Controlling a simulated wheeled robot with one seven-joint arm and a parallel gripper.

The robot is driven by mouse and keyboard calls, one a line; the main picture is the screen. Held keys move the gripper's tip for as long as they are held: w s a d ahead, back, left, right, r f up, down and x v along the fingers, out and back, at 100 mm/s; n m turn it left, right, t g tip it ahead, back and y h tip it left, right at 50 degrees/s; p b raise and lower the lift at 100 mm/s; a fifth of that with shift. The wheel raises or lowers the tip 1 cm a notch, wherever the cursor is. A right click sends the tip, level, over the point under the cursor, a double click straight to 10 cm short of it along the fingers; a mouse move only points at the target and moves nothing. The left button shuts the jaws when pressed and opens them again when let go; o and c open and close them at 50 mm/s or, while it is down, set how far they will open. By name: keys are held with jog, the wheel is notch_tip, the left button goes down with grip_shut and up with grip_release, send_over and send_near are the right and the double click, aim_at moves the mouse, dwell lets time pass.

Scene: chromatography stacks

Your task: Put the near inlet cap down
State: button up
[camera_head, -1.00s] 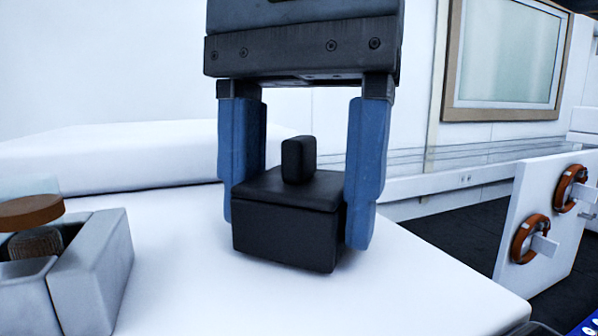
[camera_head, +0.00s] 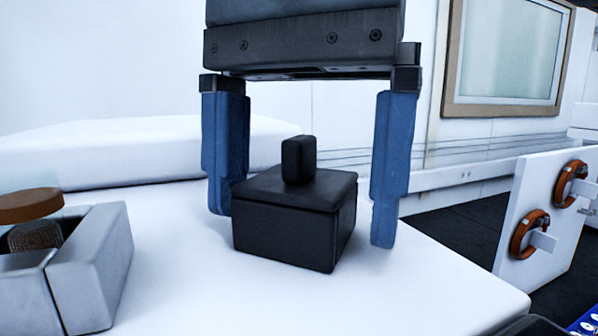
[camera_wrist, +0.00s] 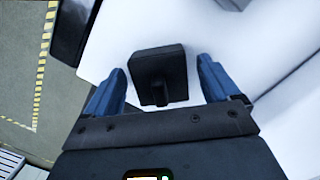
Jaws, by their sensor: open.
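The inlet cap, a black block with a small upright tab on top (camera_head: 290,225), sits upright on the white work surface (camera_head: 420,290). My gripper (camera_head: 300,220) is open, with one blue finger on each side of the cap. A gap shows between the cap and the right finger; the left finger is close to the cap's left side, and I cannot tell if it touches. In the wrist view the cap (camera_wrist: 160,72) lies between the two spread fingers (camera_wrist: 160,90). The cap's underside is hidden.
A grey open-topped holder (camera_head: 95,270) with a brown disc (camera_head: 30,206) stands at the left. A white panel with orange rings (camera_head: 530,235) stands at the right beyond the surface edge. A raised white slab (camera_head: 120,150) lies behind. Clear surface lies in front of the cap.

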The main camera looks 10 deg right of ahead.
aim_at(311, 173)
notch_tip(311, 173, up, 12)
jog(key=w, duration=0.1)
jog(key=shift+w+d, duration=0.15)
jog(key=shift+d, duration=0.2)
dwell(0.4)
